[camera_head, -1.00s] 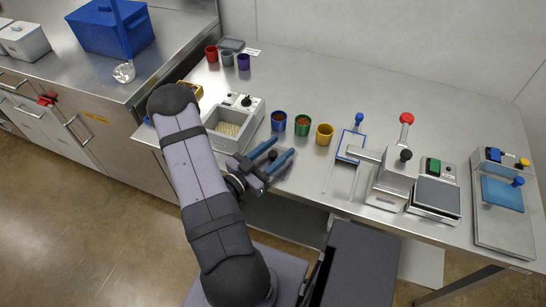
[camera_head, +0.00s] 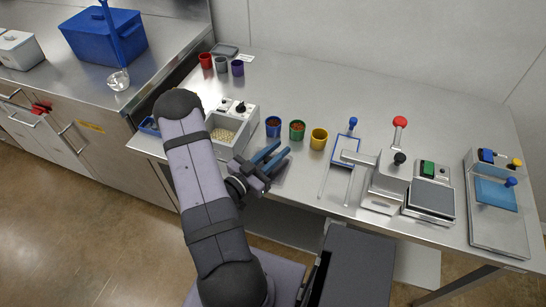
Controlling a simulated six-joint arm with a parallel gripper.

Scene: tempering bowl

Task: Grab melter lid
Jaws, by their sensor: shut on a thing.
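The melter (camera_head: 246,118) is a grey box with a dark control knob at its back and pale pieces in its open well. My gripper (camera_head: 283,148) is just right of it, low over the front edge of the table. Its two blue fingers are close together, shut on the melter lid. The lid's knob is hidden between the fingers. I cannot tell whether the lid touches the table.
Blue (camera_head: 273,126), green (camera_head: 297,130) and yellow (camera_head: 319,138) cups stand close behind my gripper. A blue-handled tool (camera_head: 347,152) and a lever device (camera_head: 384,187) are to the right.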

